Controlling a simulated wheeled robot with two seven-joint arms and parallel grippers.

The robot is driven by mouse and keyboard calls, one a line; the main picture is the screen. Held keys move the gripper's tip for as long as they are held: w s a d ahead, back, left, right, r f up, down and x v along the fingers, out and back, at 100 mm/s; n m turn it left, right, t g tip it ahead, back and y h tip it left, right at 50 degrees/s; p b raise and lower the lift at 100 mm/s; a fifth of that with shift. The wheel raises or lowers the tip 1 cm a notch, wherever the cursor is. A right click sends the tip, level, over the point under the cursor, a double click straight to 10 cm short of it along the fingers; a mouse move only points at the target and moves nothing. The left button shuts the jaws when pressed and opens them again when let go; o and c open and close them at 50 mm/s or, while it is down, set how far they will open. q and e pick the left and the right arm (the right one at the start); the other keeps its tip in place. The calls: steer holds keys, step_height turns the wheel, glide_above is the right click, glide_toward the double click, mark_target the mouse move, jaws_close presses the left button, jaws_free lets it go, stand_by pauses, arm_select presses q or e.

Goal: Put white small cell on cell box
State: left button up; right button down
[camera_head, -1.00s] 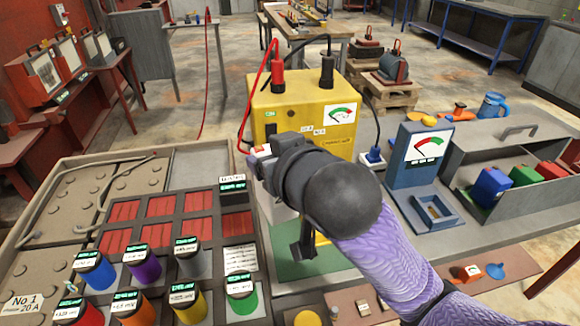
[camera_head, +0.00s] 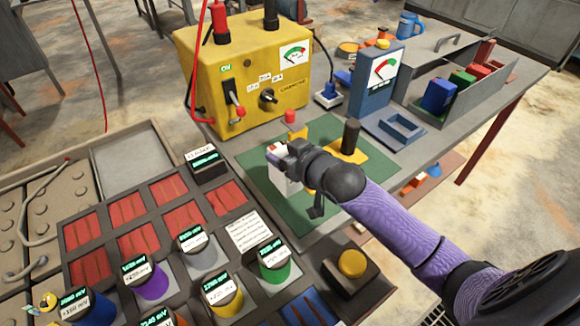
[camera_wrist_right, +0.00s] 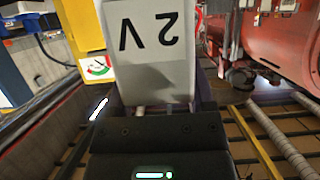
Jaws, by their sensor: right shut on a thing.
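My right gripper (camera_head: 284,158) is shut on a white small cell (camera_head: 282,181), partly hidden by the gripper in the head view. In the right wrist view the cell (camera_wrist_right: 150,45) is a pale block marked "2 V", upside down in the picture, between the fingers. In the head view the cell is over the green mat (camera_head: 262,208); I cannot tell whether it touches the mat. A long grey open box (camera_head: 468,112) with blue, green and red blocks stands at the upper right, apart from the gripper; it may be the cell box. My left gripper is not in view.
A yellow charger (camera_head: 245,80) stands behind the mat. A blue meter stand (camera_head: 372,85) and a yellow-based black post (camera_head: 350,140) are right of it. Several coloured cylinders with displays sit in the dark rack (camera_head: 245,205) at front left. A yellow button box (camera_head: 350,265) is near the front.

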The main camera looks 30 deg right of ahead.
steer(key=shift+f+b, duration=0.45)
steer(key=shift+f, duration=1)
steer(key=shift+f, duration=0.15)
jaws_free()
